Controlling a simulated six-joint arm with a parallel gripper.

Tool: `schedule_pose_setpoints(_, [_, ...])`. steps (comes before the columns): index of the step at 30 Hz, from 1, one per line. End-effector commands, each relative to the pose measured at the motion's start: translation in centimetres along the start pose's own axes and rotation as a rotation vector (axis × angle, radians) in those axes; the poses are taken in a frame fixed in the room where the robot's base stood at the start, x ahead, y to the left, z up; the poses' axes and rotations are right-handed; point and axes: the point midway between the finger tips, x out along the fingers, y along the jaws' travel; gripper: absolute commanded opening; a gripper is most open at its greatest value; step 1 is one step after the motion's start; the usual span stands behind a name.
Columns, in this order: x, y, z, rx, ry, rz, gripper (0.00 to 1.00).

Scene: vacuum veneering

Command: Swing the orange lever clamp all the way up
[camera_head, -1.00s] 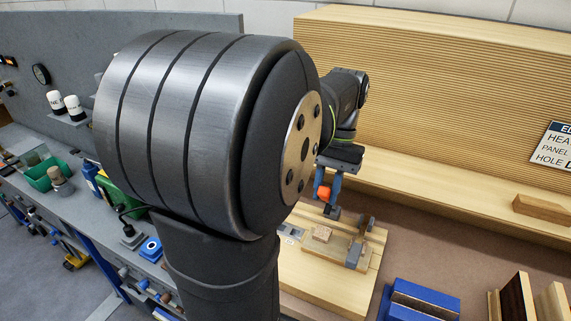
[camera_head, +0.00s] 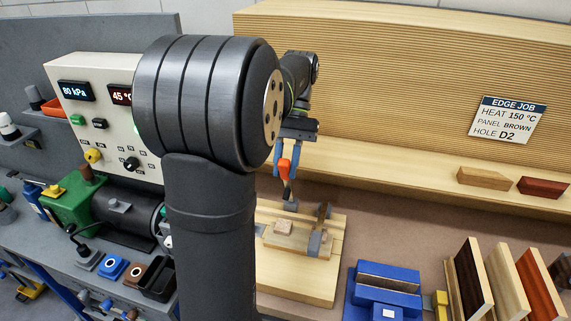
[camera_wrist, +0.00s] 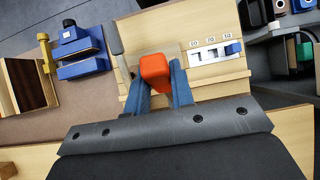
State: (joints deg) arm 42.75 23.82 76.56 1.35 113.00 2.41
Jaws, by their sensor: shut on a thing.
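The orange lever clamp (camera_head: 284,166) stands roughly upright above the left back of a pale wooden fixture board (camera_head: 300,286), with its dark metal arm running down to a grey base (camera_head: 290,206). My gripper (camera_head: 282,174) has its blue fingers around the orange handle. In the wrist view the orange handle (camera_wrist: 155,68) sits between the two blue fingers of my gripper (camera_wrist: 160,80). The lever's pivot is small and partly hidden. A small light block (camera_head: 283,228) lies on the fixture's raised wooden piece.
A grey upright piece (camera_head: 315,244) stands on the fixture, right of the block. A blue press-like device (camera_head: 392,290) and several coloured panels (camera_head: 468,280) stand to the right. The ribbed wooden wall (camera_head: 400,90) rises behind. A control box (camera_head: 75,125) stands left.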

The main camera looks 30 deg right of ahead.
Motion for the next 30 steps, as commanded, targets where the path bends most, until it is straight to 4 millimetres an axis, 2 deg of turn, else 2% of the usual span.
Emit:
schedule_pose_setpoints(1, [-0.1, 0.0, 0.0, 0.000, 0.003, 0.000, 0.24])
schedule_pose_setpoints(4, [-0.1, 0.0, 0.0, 0.000, 0.003, 0.000, 0.43])
schedule_pose_setpoints(20, [0.2, 0.0, 0.2, 0.000, 0.014, 0.000, 0.44])
schedule_pose_setpoints(30, [2.3, 0.0, 1.7, 0.000, 0.171, 0.000, 0.44])
